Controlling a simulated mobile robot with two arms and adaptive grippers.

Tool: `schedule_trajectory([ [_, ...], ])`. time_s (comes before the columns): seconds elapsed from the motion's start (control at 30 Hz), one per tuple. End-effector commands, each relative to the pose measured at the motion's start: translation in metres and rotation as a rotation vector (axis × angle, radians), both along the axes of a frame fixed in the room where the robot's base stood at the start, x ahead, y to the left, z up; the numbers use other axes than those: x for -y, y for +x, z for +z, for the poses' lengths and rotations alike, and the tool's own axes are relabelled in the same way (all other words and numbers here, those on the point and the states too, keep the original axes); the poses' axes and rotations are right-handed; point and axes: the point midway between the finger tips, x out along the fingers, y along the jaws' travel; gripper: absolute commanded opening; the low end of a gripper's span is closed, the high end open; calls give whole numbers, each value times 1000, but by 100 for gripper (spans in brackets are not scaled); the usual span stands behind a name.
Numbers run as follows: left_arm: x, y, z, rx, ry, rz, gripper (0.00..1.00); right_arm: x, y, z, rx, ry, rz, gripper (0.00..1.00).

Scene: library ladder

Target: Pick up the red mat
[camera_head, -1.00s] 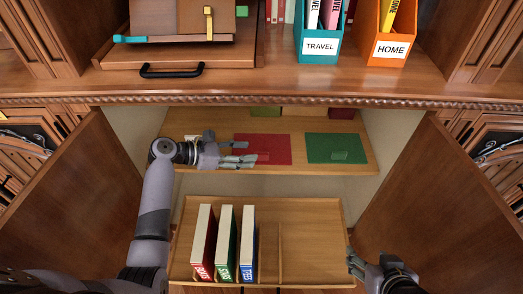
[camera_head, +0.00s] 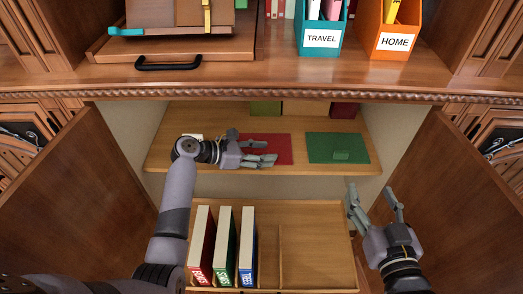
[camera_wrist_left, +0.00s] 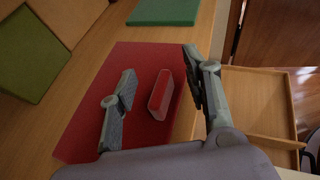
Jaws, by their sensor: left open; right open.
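The red mat (camera_head: 280,146) lies flat on the upper wooden shelf inside the open cabinet. A raised red block (camera_wrist_left: 161,95) stands on the mat. My left gripper (camera_head: 273,160) is open over the mat and partly hides it in the head view. In the left wrist view my left gripper (camera_wrist_left: 160,62) has one finger on each side of the block, with nothing held; I cannot tell whether the fingers touch the mat. My right gripper (camera_head: 371,190) is open and empty, to the right of the lower tray.
A green mat (camera_head: 325,146) with a small green block lies right of the red one. Red, green and blue binders (camera_head: 223,240) stand in the lower tray (camera_head: 315,245), whose right part is empty. Open cabinet doors (camera_head: 450,200) flank both sides; a countertop (camera_head: 270,82) overhangs the shelf.

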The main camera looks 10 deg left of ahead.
Motion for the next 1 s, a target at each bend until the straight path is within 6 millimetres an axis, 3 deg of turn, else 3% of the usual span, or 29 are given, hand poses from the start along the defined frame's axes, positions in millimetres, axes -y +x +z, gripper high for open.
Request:
schedule_trajectory([
  [0.27,1,1,0,0,0,0,44,-1,1,4,18,4,1,57],
  [0.9,1,1,0,0,0,0,2,0,1,3,16,4,0,57],
  [1.0,1,1,0,0,0,0,0,0,1,3,16,4,0,57],
])
